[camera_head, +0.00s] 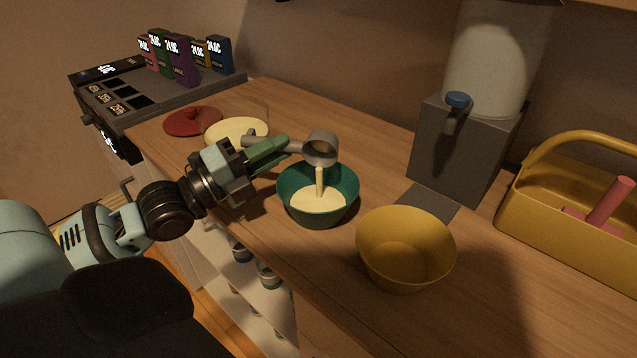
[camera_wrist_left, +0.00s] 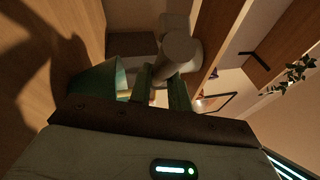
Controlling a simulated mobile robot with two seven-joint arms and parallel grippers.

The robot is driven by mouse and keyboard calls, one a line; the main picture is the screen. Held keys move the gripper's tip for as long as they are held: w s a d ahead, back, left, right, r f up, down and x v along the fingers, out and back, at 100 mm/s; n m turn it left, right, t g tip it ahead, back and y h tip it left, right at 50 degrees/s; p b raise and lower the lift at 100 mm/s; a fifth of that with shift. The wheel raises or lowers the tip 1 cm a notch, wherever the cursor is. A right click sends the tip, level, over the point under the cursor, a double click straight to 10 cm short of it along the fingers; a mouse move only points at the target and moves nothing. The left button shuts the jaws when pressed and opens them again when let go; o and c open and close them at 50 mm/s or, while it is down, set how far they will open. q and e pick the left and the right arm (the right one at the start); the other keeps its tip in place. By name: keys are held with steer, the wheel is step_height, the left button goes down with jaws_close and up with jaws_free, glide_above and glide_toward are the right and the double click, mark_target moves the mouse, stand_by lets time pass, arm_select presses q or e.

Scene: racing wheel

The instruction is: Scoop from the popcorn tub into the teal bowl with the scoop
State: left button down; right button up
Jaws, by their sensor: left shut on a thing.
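My left gripper (camera_head: 272,150) is shut on the handle of the grey scoop (camera_head: 321,150). The scoop is tilted above the teal bowl (camera_head: 290,195), and a pale stream runs from it down into the bowl. The bowl holds a pale yellow fill. A round tub with pale yellow contents (camera_head: 237,131), apparently the popcorn tub, stands behind the gripper and is partly hidden. In the left wrist view the scoop (camera_wrist_left: 181,48) shows beyond the green fingers (camera_wrist_left: 163,88), with the teal bowl (camera_wrist_left: 97,80) at left. My right gripper is not in view.
An empty yellow bowl (camera_head: 405,250) stands right of the teal bowl. A red lid (camera_head: 193,122) lies behind at left. A grey dispenser (camera_head: 465,145) and a yellow handled carrier (camera_head: 570,220) stand at the right. A register counter with small boxes (camera_head: 180,60) is far left.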

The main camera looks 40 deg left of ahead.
arm_select(q)
steer(key=shift+s+f+m+t+h+b, duration=0.1)
steer(key=shift+m+t+h+b, duration=0.2)
steer(key=shift+m+b, duration=0.35)
steer(key=shift+d+m+h+b, duration=0.1)
steer(key=shift+m+h+b, duration=0.2)
steer(key=shift+b, duration=0.35)
steer(key=shift+s+t, duration=0.1)
steer(key=shift+t, duration=0.2)
